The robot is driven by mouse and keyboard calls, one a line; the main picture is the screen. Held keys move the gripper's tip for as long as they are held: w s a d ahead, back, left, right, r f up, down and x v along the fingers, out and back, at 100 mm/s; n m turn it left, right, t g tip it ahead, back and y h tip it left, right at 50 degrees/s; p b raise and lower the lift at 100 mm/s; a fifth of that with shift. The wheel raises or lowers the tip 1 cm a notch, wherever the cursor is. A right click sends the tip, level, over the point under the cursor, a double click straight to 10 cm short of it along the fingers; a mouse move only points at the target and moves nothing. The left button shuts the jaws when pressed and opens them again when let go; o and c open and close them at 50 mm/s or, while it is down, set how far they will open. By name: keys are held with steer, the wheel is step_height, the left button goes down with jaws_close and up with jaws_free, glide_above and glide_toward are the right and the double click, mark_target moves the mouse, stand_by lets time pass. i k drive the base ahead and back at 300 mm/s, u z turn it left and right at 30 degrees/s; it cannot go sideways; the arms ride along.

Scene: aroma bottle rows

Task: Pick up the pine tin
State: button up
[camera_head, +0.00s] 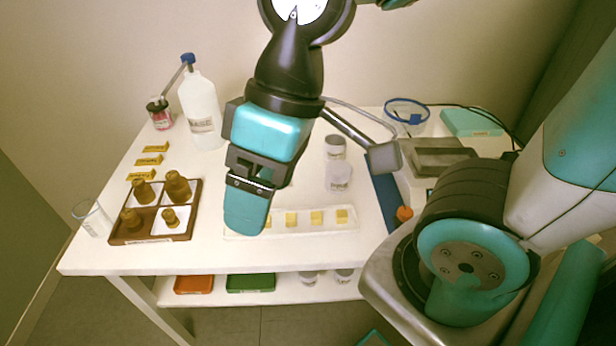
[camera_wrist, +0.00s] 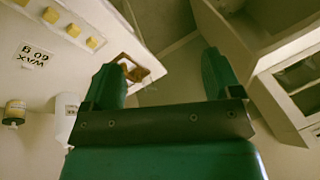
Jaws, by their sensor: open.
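My gripper (camera_head: 248,205) points down over the middle of the table, between the wooden tray and the tin-like containers. In the wrist view its two green fingers (camera_wrist: 160,78) stand wide apart with nothing between them. I cannot identify the pine tin, as the small labels are unreadable. A grey-topped white container (camera_head: 335,146) stands right of my gripper, with a pale one (camera_head: 338,178) just in front of it. Two more pale round containers, one on the left (camera_head: 308,278) and one on the right (camera_head: 344,275), sit on the lower shelf, partly hidden by the tabletop.
A brown tray (camera_head: 118,238) with brown bottles stands left, near a glass beaker (camera_head: 92,218). A white strip (camera_head: 330,227) of yellow cubes lies in front. A tall white bottle (camera_head: 202,110) stands behind. Orange (camera_head: 194,284) and green (camera_head: 250,283) trays lie on the shelf.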

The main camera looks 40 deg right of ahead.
mark_target(338, 172)
steer(key=u, duration=1.35)
steer(key=i, duration=0.5)
steer(key=z, duration=2.95)
